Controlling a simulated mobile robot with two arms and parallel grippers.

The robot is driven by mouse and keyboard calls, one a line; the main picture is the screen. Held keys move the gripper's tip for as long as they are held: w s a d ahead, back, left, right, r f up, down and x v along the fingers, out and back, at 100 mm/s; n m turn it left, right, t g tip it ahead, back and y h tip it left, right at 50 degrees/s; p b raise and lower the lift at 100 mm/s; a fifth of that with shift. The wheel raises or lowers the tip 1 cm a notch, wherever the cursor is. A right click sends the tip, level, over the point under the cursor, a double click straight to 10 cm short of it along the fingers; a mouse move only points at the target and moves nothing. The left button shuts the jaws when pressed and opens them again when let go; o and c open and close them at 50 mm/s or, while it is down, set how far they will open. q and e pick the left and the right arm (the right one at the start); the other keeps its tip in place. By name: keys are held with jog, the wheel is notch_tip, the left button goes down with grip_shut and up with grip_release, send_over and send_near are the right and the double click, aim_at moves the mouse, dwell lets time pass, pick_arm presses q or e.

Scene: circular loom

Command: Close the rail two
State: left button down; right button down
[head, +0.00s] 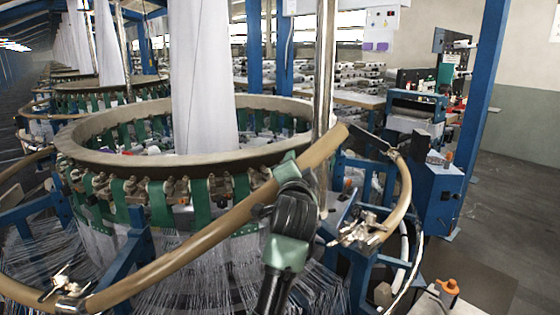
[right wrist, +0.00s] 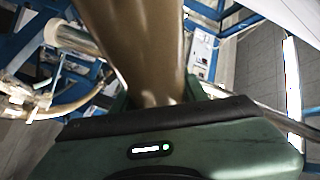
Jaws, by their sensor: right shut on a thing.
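A tan curved rail (head: 210,233) runs from the lower left up across the front of the circular loom (head: 85,140) in the head view. Its upper right end stands free, apart from another tan rail section (head: 404,190) at the right. My right gripper (head: 283,170) is shut on the rail near that free end. In the right wrist view the rail (right wrist: 140,50) runs into the jaws; the fingertips are mostly hidden. My left gripper is not in view.
A metal clamp (head: 65,287) sits on the rail at the lower left, and another clamp (head: 360,233) is at the right section's lower end. A vertical steel pole (head: 324,70) stands close behind the rail. A blue control box (head: 438,195) stands at right; open floor lies beyond it.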

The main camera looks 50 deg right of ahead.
jog(key=shift+s+d+f, duration=0.2)
jog(key=shift+s+f, duration=0.15)
jog(key=shift+f, duration=0.4)
jog(key=c, duration=0.8)
grip_release()
jog(key=shift+o, duration=0.2)
